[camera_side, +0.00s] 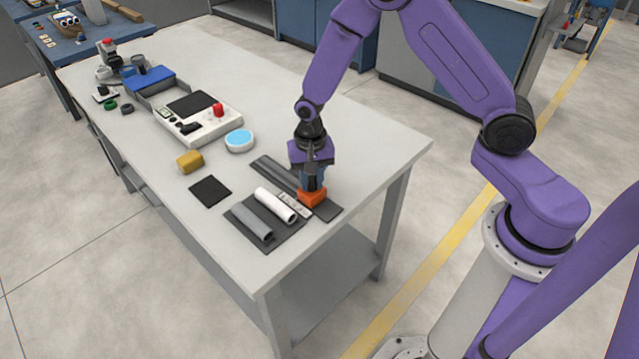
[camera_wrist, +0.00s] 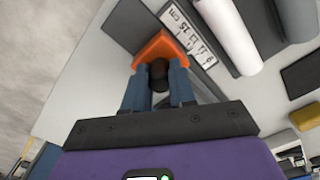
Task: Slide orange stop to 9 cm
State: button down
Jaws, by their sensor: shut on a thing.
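The orange stop (camera_side: 312,198) sits on a dark rail (camera_side: 327,212) near the front right of the table, beside a white ruler strip (camera_side: 294,206). In the wrist view the orange stop (camera_wrist: 160,48) lies against the ruler (camera_wrist: 190,37), whose printing includes "15 cm"; I cannot tell which mark the stop is at. My gripper (camera_side: 313,182) points down at the stop. The wrist view shows the two blue fingers of my gripper (camera_wrist: 160,85) closed around a dark knob (camera_wrist: 158,74) on the stop.
A white pipe (camera_side: 276,205) and a grey pipe (camera_side: 252,222) lie on a dark mat left of the ruler. A black square (camera_side: 210,191), yellow block (camera_side: 190,161), blue-topped round dish (camera_side: 239,140) and control box (camera_side: 197,117) stand farther left. The table's right end is clear.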

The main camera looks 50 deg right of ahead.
jog(key=shift+w, duration=1.8)
jog(key=c, duration=0.9)
grip_release()
jog(key=shift+w, duration=0.1)
notch_tip(320, 180, up, 18)
jog(key=shift+f, duration=0.25)
